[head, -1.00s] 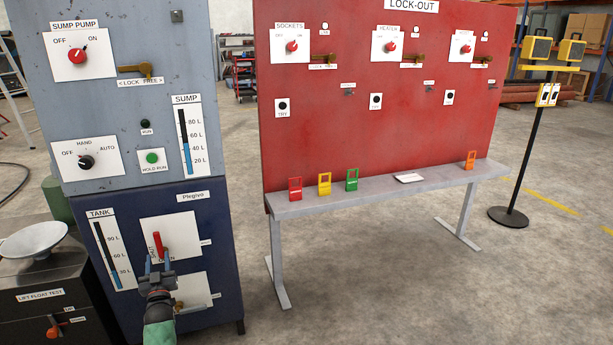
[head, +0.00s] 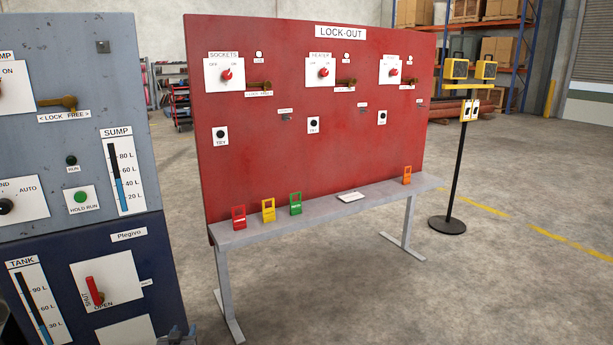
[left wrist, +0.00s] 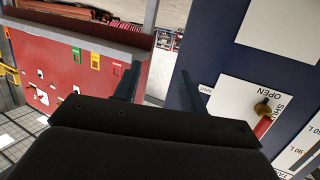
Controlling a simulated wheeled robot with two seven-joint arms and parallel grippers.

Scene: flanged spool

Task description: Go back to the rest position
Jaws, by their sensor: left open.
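My left gripper (head: 178,335) shows at the bottom edge of the head view, right of the blue tank cabinet, only its tip in sight. In the left wrist view its two fingers (left wrist: 159,88) are spread with nothing between them. The red valve handle (head: 94,291) is on a white plate on the cabinet, near upright, by the SHUT and OPEN marks. It also shows in the left wrist view (left wrist: 263,127), to the right of the fingers and apart from them. My right gripper is in neither view.
The red lock-out board (head: 300,150) stands in the middle, with a grey shelf (head: 325,212) bearing red, yellow, green and orange tags and a white card. A lamp stand (head: 455,150) is at the right. The floor (head: 480,290) at the front right is clear.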

